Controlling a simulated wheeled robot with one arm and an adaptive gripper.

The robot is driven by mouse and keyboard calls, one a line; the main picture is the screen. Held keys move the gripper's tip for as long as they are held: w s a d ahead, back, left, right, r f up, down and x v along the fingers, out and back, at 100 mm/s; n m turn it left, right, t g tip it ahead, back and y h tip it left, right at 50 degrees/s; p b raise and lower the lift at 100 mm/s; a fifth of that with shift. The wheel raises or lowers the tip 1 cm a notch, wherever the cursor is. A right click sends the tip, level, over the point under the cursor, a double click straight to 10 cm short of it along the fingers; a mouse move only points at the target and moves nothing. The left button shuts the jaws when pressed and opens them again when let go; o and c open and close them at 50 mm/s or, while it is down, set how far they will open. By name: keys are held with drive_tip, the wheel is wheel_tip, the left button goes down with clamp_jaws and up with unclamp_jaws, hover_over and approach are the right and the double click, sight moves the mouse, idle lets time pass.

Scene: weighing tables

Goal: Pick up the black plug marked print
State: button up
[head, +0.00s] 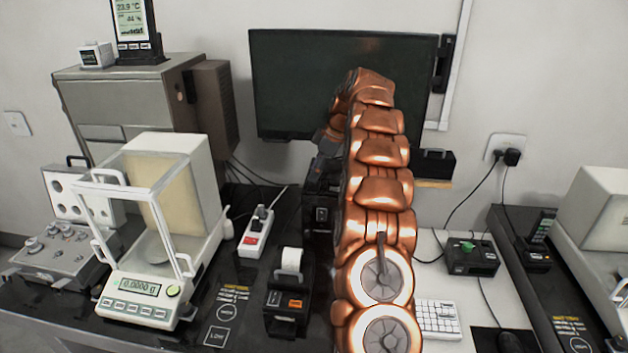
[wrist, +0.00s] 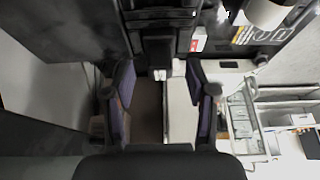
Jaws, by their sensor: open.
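A black plug (head: 260,213) stands in the white power strip (head: 255,237) on the dark bench, left of my arm. Another black plug (head: 512,157) sits in the wall socket (head: 500,147) at the right. No print mark is readable on either plug. In the wrist view my gripper (wrist: 160,68) is open, with its two fingers apart and nothing held between them. A dark block with a small pale end (wrist: 160,74) shows between the fingertips; I cannot tell what it is.
A balance (head: 150,245) stands at the left, with a small printer (head: 289,295) to its right. The monitor (head: 300,85) is at the back. A black box with a green button (head: 471,254) and a keyboard (head: 438,318) lie right of my arm. Cables cross the bench.

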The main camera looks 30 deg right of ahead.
drive_tip(key=shift+x, duration=0.85)
clamp_jaws()
